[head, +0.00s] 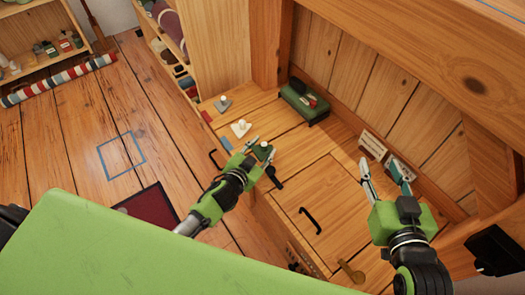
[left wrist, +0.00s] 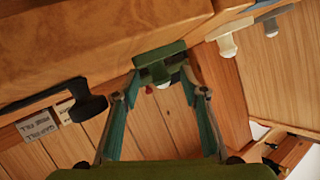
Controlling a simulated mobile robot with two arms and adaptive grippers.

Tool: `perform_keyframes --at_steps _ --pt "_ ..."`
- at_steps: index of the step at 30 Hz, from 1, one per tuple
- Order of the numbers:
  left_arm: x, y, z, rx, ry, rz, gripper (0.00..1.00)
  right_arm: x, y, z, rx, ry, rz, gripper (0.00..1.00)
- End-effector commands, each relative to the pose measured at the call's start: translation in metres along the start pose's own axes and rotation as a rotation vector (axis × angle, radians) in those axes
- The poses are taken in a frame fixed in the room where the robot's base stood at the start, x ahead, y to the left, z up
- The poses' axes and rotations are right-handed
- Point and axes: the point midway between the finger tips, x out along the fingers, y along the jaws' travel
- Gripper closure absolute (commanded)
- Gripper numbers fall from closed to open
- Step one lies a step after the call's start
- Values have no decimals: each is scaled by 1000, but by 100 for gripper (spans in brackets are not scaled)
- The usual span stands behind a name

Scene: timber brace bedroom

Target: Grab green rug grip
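The green rug grip (head: 264,149) sits on the wooden surface, in a row with a grey, a white and a black grip. My left gripper (head: 259,152) is over it with its fingers apart. In the left wrist view the green grip (left wrist: 159,58) shows just beyond and between the open fingertips (left wrist: 160,90); I cannot tell whether they touch it. My right gripper (head: 384,170) is open and empty, over the right part of the surface.
The white grip (head: 240,128) is close beside the green one, the grey grip (head: 222,103) farther back, the black grip (head: 273,177) nearer. A dark green footed stand (head: 302,102) is by the plank wall. Small cards (head: 372,145) stand near my right gripper.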

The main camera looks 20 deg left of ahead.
Motion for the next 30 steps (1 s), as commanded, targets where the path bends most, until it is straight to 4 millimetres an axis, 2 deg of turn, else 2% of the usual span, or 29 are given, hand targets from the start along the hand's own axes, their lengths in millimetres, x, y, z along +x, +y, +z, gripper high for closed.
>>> perform_keyframes --at_steps 9,10,14,15,30 --pt "3 0 0 0 -1 0 60 1 -1 -7 0 30 -2 60" --pt "3 0 0 0 -1 0 63 1 -1 -7 0 30 -2 60" --pt "3 0 0 0 -1 0 96 1 -1 -7 0 29 -2 60" --pt "3 0 0 0 -1 0 100 1 -1 -6 0 29 -2 60" --pt "2 1 1 -1 -4 2 100 0 -1 -5 0 19 -1 60"
